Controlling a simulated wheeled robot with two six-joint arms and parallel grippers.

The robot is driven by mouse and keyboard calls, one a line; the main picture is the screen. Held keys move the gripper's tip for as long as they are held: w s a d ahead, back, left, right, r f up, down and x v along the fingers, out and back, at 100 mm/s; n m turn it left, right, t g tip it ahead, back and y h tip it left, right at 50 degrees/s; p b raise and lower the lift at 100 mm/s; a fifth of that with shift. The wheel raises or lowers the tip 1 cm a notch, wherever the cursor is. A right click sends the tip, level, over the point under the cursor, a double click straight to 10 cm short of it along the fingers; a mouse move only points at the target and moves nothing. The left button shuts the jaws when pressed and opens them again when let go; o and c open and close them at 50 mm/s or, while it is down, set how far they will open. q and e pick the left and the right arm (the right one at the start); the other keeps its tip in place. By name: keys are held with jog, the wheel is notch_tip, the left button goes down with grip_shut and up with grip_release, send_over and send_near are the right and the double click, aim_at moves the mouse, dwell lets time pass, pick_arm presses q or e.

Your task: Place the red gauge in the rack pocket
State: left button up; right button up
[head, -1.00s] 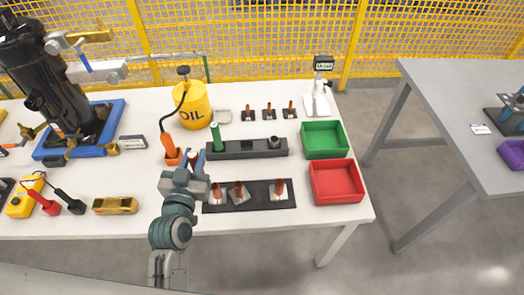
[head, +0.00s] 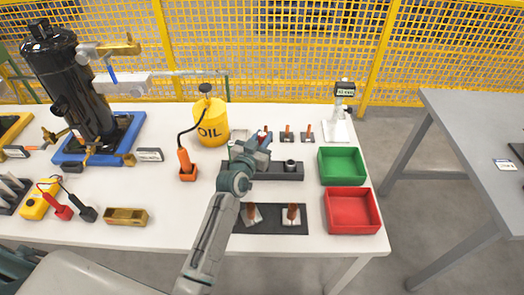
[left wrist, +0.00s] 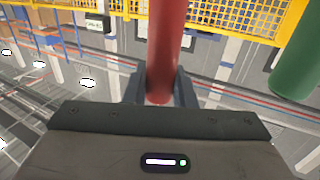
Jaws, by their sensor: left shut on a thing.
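My left gripper (head: 263,140) is shut on the red gauge, held over the dark rack. In the left wrist view the red gauge (left wrist: 164,45) is an upright red cylinder between the two fingers (left wrist: 160,92). The rack (head: 262,175) is a long dark block on the white table, partly covered by my gripper. A round raised pocket (head: 290,164) shows toward its right end. A green cylinder (left wrist: 297,55) stands to the right in the left wrist view; in the head view it is hidden behind my arm.
Green (head: 342,166) and red (head: 352,211) trays stand right of the rack. A dark mat (head: 272,229) with orange-handled pieces lies in front. The yellow oil can (head: 212,124) and an orange tool (head: 186,165) are to the left. A display stand (head: 338,125) is behind.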

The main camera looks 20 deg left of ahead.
pick_arm(q)
notch_tip(320, 180, down, 4)
jog(key=shift+r+b, duration=0.15)
jog(key=shift+b, duration=0.4)
jog(key=shift+f, duration=0.25)
jog(key=shift+f, duration=0.1)
jog(key=o, duration=1)
